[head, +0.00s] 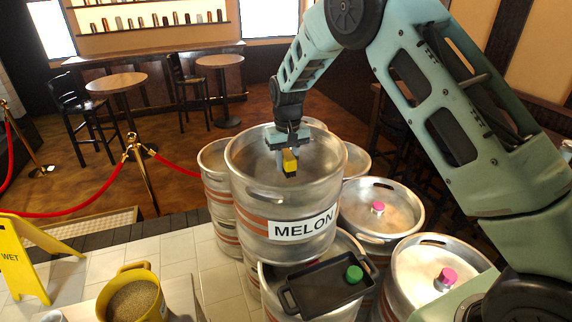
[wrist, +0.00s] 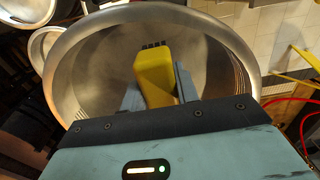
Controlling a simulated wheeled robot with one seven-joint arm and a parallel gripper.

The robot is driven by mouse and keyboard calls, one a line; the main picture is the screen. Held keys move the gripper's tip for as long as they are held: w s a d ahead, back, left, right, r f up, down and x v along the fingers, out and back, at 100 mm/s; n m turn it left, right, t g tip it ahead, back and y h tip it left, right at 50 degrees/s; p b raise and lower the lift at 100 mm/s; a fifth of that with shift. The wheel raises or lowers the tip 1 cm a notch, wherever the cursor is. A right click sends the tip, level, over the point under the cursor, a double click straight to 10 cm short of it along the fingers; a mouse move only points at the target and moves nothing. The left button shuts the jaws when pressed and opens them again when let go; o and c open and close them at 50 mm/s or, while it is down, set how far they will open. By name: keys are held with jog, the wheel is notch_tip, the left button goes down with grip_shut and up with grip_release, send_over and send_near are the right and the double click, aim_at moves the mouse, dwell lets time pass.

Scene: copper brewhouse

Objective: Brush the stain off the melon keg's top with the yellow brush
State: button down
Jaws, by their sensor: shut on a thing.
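The melon keg (head: 262,213), a steel keg with a white MELON label and orange bands, stands raised above the other kegs in the head view. My gripper (head: 288,150) is over the keg's top, inside its rim, and is shut on the yellow brush (head: 290,163). In the wrist view the brush (wrist: 155,72) sits between the two grey fingers, its dark bristles at the far end. The keg's top (wrist: 100,75) shows around it as bare metal. I cannot make out a stain, and cannot tell whether the bristles touch the top.
A black tray (head: 325,285) with a green cap lies on a keg in front. Kegs with pink caps (head: 378,208) stand to the right. A yellow pot of grain (head: 132,300), a yellow wet-floor sign (head: 25,260) and a red rope barrier (head: 70,212) are at left.

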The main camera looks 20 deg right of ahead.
jog(key=shift+r+p, duration=0.75)
jog(key=shift+r, duration=0.75)
